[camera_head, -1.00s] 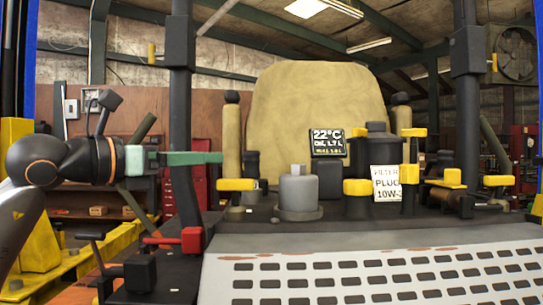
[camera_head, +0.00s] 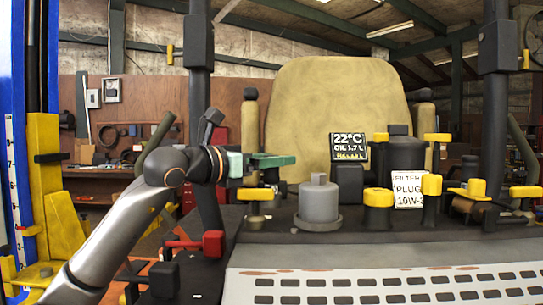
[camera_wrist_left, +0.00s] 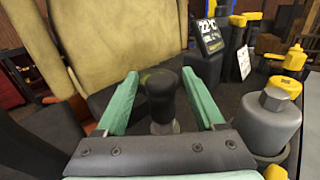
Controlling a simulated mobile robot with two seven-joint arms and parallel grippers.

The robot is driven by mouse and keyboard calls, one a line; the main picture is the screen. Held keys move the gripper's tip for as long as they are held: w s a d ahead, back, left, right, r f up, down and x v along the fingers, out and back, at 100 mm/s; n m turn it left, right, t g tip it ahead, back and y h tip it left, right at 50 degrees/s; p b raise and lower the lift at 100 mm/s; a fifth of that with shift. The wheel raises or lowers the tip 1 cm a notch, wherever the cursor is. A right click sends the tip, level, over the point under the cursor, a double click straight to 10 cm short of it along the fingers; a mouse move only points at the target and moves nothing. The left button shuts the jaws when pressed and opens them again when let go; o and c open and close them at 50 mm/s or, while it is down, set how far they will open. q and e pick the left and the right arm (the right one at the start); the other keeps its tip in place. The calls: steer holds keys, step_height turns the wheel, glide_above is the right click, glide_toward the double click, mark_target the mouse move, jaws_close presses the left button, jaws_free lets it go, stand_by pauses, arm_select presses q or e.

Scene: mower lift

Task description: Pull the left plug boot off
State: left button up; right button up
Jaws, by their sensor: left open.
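In the left wrist view, a black plug boot (camera_wrist_left: 162,92) with a rounded top stands between the two green fingers of my left gripper (camera_wrist_left: 160,76). The fingers are open, with a gap on each side of the boot. A lighter grey base shows just under the boot. In the head view my left gripper (camera_head: 278,160) reaches in from the left above the machine deck, and a dark part of the boot (camera_head: 271,176) shows just below the fingers; the rest is hidden. My right gripper is in neither view.
A yellow-topped post (camera_head: 255,194) stands close in front of my left gripper. A grey cylinder (camera_head: 319,202) stands to its right. Behind are a display reading 22°C (camera_head: 349,147) and the tan seat (camera_head: 325,110). A red-handled lever (camera_head: 212,243) is below the arm.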

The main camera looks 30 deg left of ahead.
arm_select(q)
steer(key=shift+c, duration=0.3)
jaws_close()
stand_by(0.3)
stand_by(0.8)
